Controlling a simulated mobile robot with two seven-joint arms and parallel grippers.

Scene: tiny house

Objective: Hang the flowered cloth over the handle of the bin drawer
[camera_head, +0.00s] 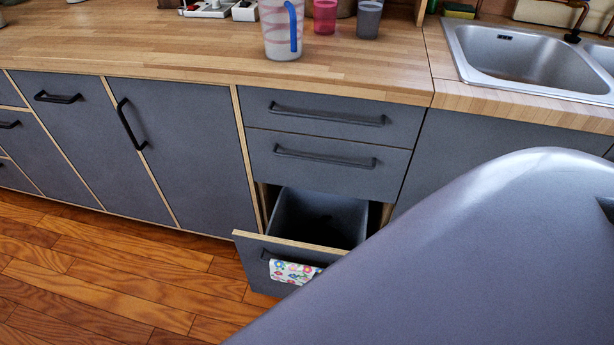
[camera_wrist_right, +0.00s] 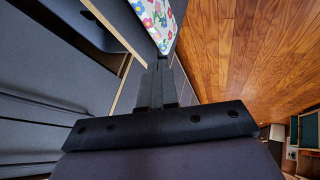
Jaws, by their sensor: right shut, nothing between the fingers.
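The white cloth with coloured flowers (camera_head: 292,272) hangs at the dark handle (camera_head: 266,256) on the front of the pulled-out bin drawer (camera_head: 250,247). It looks draped over the handle, with its right part hidden by my arm in the head view. In the right wrist view the cloth (camera_wrist_right: 158,20) lies just beyond my right gripper (camera_wrist_right: 161,66). The right gripper's fingers are shut together and empty, apart from the cloth as far as I can tell. My left gripper is in neither view.
A dark bin (camera_head: 318,217) sits inside the open drawer. Two closed drawers (camera_head: 328,150) are above it. The counter (camera_head: 180,45) holds a pitcher (camera_head: 281,30) and cups, with a sink (camera_head: 520,55) at right. The wooden floor (camera_head: 110,270) is clear at left.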

